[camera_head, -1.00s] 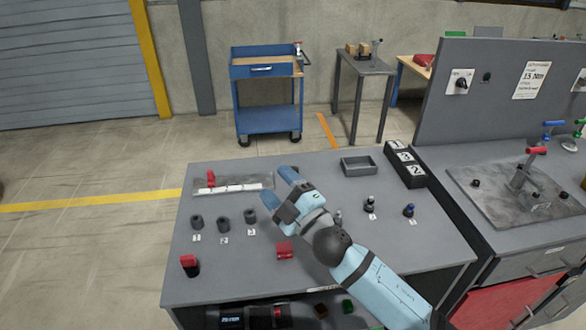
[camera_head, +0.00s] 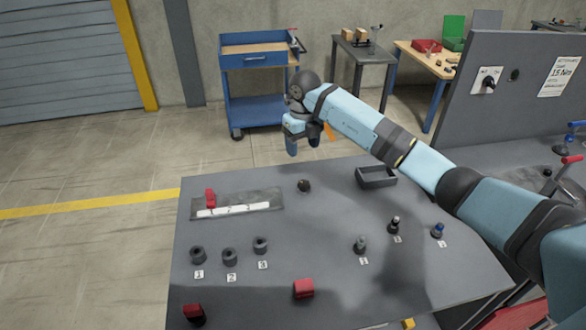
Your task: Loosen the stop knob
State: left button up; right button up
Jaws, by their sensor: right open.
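A grey metal plate (camera_head: 264,204) with a white numbered scale lies at the back left of the grey table. A red stop piece (camera_head: 210,197) stands upright at the scale's left end. A round black knob (camera_head: 304,186) sits on the table just right of the plate; I cannot tell which of these two is the stop knob. My right gripper (camera_head: 303,146) points down with its fingers apart and empty. It appears above and beyond the black knob, near the table's back edge, touching nothing. My left gripper is out of view.
Several dark round sockets (camera_head: 229,257) with number labels stand at front left. Small pegs (camera_head: 361,244) with labels stand at right, near an empty grey tray (camera_head: 376,177). A red block (camera_head: 303,289) lies at the front. My right arm crosses above the table's right side.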

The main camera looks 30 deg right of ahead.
aim_at(304, 183)
jog(key=f, duration=0.4)
jog(key=f+p, duration=0.1)
jog(key=f, duration=0.3)
jog(key=s+f, duration=0.1)
jog(key=f, duration=0.4)
jog(key=shift+d+p, duration=0.15)
jog(key=shift+p, duration=0.15)
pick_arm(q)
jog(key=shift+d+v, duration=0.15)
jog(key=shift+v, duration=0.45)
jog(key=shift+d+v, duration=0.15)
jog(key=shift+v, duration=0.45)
pick_arm(e)
jog(key=shift+r, duration=0.1)
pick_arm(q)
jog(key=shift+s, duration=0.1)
pick_arm(e)
jog(key=shift+c, duration=0.2)
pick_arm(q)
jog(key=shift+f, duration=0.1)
pick_arm(e)
jog(key=c, duration=0.9)
